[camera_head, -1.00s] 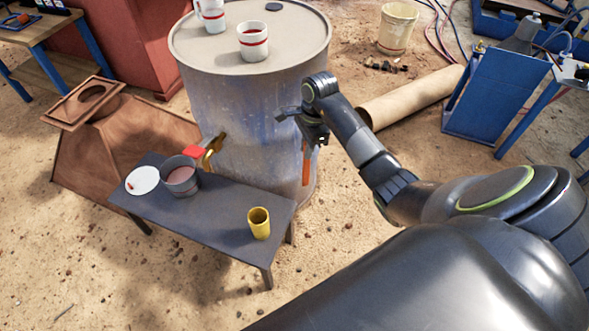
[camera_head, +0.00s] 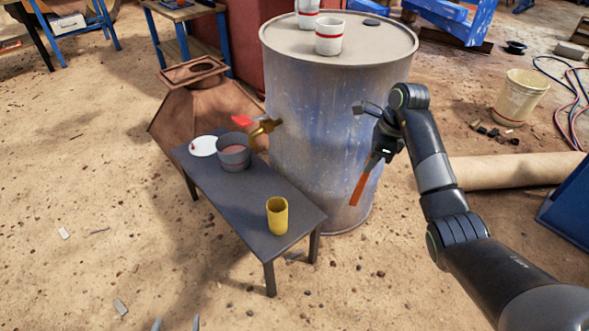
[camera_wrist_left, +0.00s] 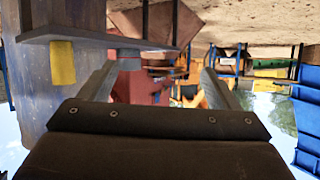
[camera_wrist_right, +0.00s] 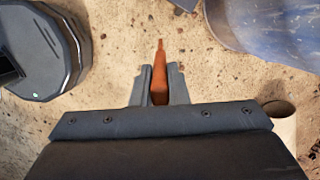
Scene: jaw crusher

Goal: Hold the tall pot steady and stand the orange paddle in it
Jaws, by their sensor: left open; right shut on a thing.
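The tall pot is a yellow open-topped cylinder (camera_head: 277,216) standing upright near the right front end of a small dark table. It also shows upside down in the left wrist view (camera_wrist_left: 63,64). My right gripper (camera_head: 378,160) is shut on the orange paddle (camera_head: 358,190), which hangs tilted below the jaws, in front of the drum and right of the pot, well apart from it. The paddle also shows between the right wrist view's fingers (camera_wrist_right: 159,62). My left gripper (camera_wrist_left: 160,75) is open and empty in its wrist view, apart from the pot; the head view does not show it.
The dark table (camera_head: 240,196) also bears a grey pan (camera_head: 233,160) and a white plate (camera_head: 203,147). A large drum (camera_head: 320,120) with a brass tap (camera_head: 264,128) stands behind it, with white cups on top. A cardboard tube (camera_head: 515,171) lies right. Sandy ground is open at front left.

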